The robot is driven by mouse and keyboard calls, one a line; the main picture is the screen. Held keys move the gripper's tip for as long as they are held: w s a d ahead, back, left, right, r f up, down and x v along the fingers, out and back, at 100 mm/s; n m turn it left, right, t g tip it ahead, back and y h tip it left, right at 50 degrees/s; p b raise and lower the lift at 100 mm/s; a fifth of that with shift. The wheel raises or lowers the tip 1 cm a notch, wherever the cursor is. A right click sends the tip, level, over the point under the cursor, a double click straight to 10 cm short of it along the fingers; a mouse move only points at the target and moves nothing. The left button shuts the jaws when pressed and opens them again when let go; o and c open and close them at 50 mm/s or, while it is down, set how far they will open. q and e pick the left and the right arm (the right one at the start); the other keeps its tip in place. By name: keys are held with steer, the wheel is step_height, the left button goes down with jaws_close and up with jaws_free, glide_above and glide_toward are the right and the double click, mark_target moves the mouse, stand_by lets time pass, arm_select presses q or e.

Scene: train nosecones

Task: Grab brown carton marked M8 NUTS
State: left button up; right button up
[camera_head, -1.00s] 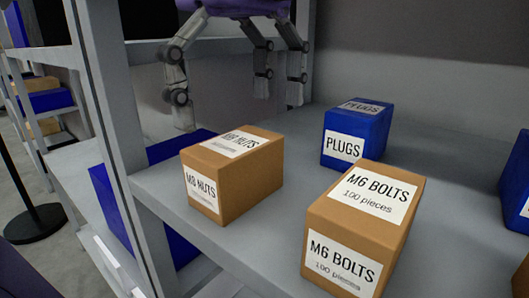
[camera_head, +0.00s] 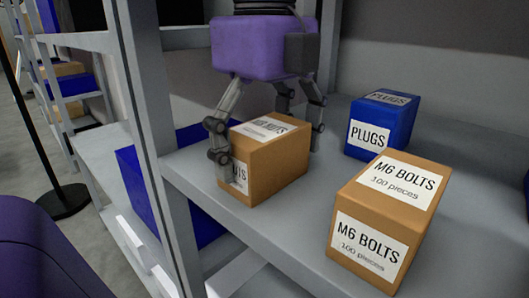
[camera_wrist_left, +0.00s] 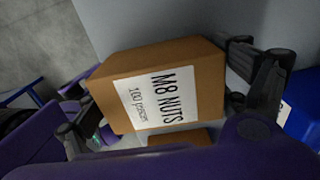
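The brown M8 NUTS carton (camera_head: 275,172) stands upright on the grey shelf, near its left front edge. My left gripper (camera_head: 266,152) is over it from above, with its dark jointed fingers open on either side. One finger covers part of the front label; the others are at the far right side. The left wrist view shows the carton (camera_wrist_left: 205,75) between the fingers, its label reading M8 NUTS. Whether the fingers touch it I cannot tell. My right gripper is not in view.
A brown M6 BOLTS carton (camera_head: 390,210) stands to the right on the same shelf (camera_head: 285,240). A blue PLUGS box (camera_head: 382,125) stands behind. A grey shelf post (camera_head: 152,130) rises close on the left. A blue bin (camera_head: 135,180) is beyond it.

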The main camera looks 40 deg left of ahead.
arm_select(q)
steer(key=c, duration=1)
